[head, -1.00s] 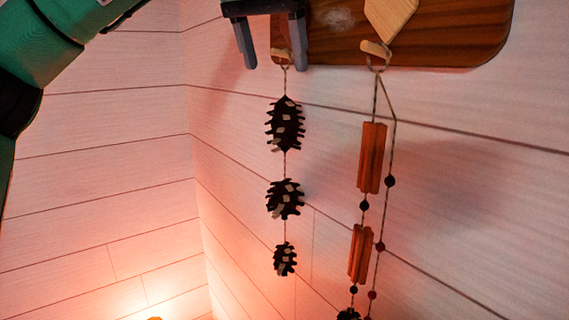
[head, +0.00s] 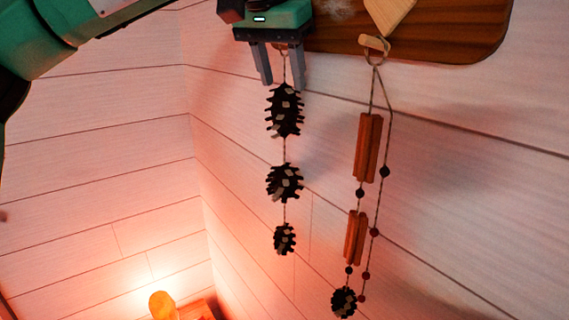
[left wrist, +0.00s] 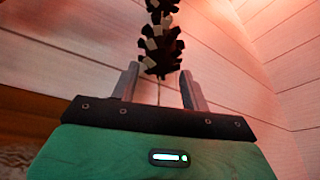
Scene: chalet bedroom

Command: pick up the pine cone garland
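The pine cone garland (head: 285,182) hangs from a peg at the left end of a wooden board, three dark cones with pale flecks on one string. My left gripper (head: 281,86) is open at its top, with one finger on each side of the string just above or beside the top cone in the head view. In the left wrist view the string passes between the two open fingertips (left wrist: 160,70), and the cones (left wrist: 160,50) hang beyond them. The fingers do not appear closed on it. My right gripper is not in view.
A second garland with cinnamon-like sticks (head: 367,148), dark beads and a cone hangs from a peg to the right. The wooden board (head: 450,35) is fixed to the pale plank wall (head: 470,170). A glowing lamp (head: 163,305) stands low at the left.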

